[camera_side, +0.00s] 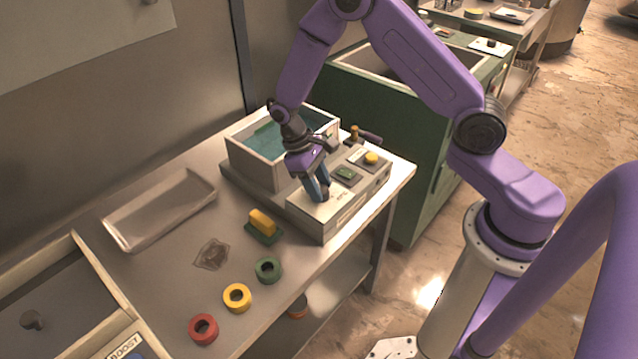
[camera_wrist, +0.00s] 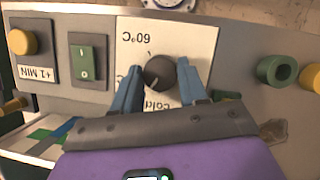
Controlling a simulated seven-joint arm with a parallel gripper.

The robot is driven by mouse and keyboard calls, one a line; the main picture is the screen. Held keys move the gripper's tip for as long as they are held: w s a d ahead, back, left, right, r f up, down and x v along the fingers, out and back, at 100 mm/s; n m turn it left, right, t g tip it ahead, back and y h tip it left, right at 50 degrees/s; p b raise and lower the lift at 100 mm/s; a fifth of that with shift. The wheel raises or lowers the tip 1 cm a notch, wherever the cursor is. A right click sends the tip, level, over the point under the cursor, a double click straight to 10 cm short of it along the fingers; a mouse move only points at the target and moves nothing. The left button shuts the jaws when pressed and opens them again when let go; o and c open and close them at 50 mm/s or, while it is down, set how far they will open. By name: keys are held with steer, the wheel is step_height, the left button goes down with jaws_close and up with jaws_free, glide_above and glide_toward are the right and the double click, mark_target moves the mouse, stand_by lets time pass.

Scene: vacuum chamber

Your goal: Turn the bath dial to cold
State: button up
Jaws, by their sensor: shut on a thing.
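The bath dial (camera_wrist: 158,72) is a dark round knob on a white plate (camera_wrist: 191,38) marked "60°C" and "cold", upside down in the wrist view. My gripper (camera_wrist: 160,68) has its blue fingers shut on the dial, one on each side. In the side view my gripper (camera_side: 324,195) reaches down to the near end of the grey control box (camera_side: 316,221) and its fingers hide the dial. The bath (camera_side: 258,170) is a pale-walled tank of teal liquid behind that box. I cannot tell exactly where the dial points.
A green rocker switch (camera_wrist: 88,62) and a yellow button (camera_wrist: 22,42) sit beside the dial. A yellow-topped green block (camera_side: 262,223), green (camera_side: 268,270), yellow (camera_side: 237,298) and red (camera_side: 203,329) rings and an empty tray (camera_side: 160,211) lie on the bench.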

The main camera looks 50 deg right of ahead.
steer(key=n+h, duration=0.1)
steer(key=n, duration=0.1)
steer(key=n+t+h, duration=0.1)
steer(key=n, duration=0.2)
steer(key=shift+a+n, duration=0.15)
steer(key=shift+n, duration=0.15)
stand_by(0.4)
steer(key=o, duration=1)
steer(key=shift+o, duration=0.2)
steer(key=v, duration=1.7)
steer(key=shift+s+r, duration=0.2)
steer(key=shift+r, duration=0.1)
steer(key=shift+a, duration=0.1)
steer(key=s+d+r+n+t+y, duration=0.1)
steer(key=s+d+n, duration=0.1)
steer(key=s, duration=1.2)
steer(key=s+d+r+n+t+y, duration=0.1)
steer(key=s+d+r+t+y, duration=0.1)
steer(key=s, duration=1.2)
steer(key=shift+d+n+t+y, duration=0.25)
steer(key=shift+n+t+y, duration=0.05)
steer(key=shift+n, duration=0.1)
